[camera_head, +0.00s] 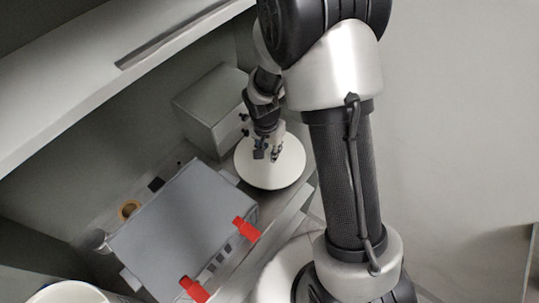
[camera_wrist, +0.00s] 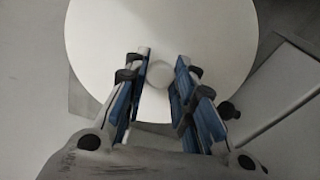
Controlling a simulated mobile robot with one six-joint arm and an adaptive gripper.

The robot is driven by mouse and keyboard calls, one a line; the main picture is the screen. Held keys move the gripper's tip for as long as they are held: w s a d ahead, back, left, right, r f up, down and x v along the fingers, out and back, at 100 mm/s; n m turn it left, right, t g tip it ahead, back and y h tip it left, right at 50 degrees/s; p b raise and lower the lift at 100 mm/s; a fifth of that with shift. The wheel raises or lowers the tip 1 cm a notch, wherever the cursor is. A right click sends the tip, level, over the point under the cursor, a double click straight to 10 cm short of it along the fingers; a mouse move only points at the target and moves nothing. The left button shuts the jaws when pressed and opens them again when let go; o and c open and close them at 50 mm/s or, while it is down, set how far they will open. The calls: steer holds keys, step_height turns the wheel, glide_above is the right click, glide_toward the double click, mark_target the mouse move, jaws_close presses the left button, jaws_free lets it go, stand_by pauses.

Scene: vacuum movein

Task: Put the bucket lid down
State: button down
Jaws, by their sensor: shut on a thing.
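The bucket lid (camera_head: 272,180) is a white round disc at the shelf, right of the grey boxes in the head view. It fills much of the upper wrist view (camera_wrist: 160,28), with a small round knob (camera_wrist: 159,76) at its middle. My gripper (camera_head: 267,153) is over the lid's middle. In the wrist view my gripper (camera_wrist: 161,66) has its blue-padded fingers on both sides of the knob, shut on it. The lid looks close to the shelf surface, but I cannot tell if it touches. An open white round container (camera_head: 68,291), likely the bucket, is partly visible at bottom left.
A large grey case with red latches (camera_head: 180,230) lies left of the lid. A smaller grey box (camera_head: 212,103) stands behind it. An upper shelf (camera_head: 90,75) overhangs at the upper left. A tape roll (camera_head: 129,209) and small items lie beyond the case.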

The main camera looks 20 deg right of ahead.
steer(key=shift+f+b, duration=0.5)
steer(key=shift+f, duration=1.2)
steer(key=shift+f, duration=0.1)
steer(key=shift+f+b, duration=0.1)
steer(key=shift+b, duration=0.2)
steer(key=c, duration=1.3)
jaws_free()
steer(key=shift+c, duration=0.2)
steer(key=shift+r, duration=0.2)
step_height(320, 180, up, 12)
steer(key=s+p, duration=0.1)
steer(key=p, duration=0.3)
step_height(320, 180, up, 14)
steer(key=n+t, duration=0.2)
steer(key=n, duration=0.2)
glide_above(269, 153)
steer(key=s, duration=0.8)
steer(key=s+r+n+t+y, duration=0.1)
steer(key=s+r+n, duration=0.3)
steer(key=s, duration=0.9)
step_height(269, 153, up, 3)
steer(key=shift+s+d+f+n+t, duration=0.1)
steer(key=shift+s+d+n+t, duration=0.05)
steer(key=shift+d+n+t, duration=0.15)
